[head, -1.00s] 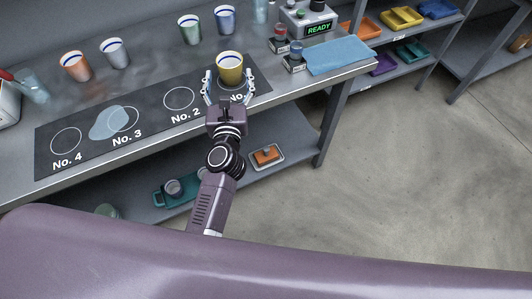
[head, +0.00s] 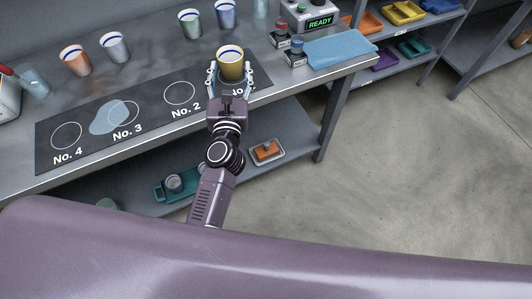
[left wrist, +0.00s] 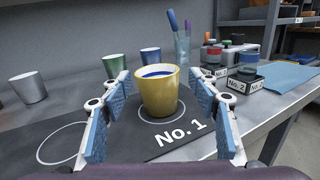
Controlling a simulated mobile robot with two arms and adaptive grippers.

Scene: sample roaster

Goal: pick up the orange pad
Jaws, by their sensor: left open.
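The orange pad (head: 266,152) sits on a small pale tray (head: 279,158) on the shelf under the bench, right of my left arm in the head view. My left gripper (head: 230,75) is well away from it, above the bench top. The gripper is open, with one finger on each side of a yellow cup (head: 230,62) that stands upright on the No. 1 spot. The left wrist view shows the open blue-padded fingers (left wrist: 160,92) and the cup (left wrist: 158,95) with gaps on both sides. My right gripper is not in view.
A dark mat (head: 150,112) with numbered circles lies on the bench, with a pale blue patch (head: 108,118) near No. 3. Several cups stand behind it. A teal tray (head: 160,193) is on the lower shelf. A blue cloth (head: 338,49) lies at the bench's right end. Floor at right is clear.

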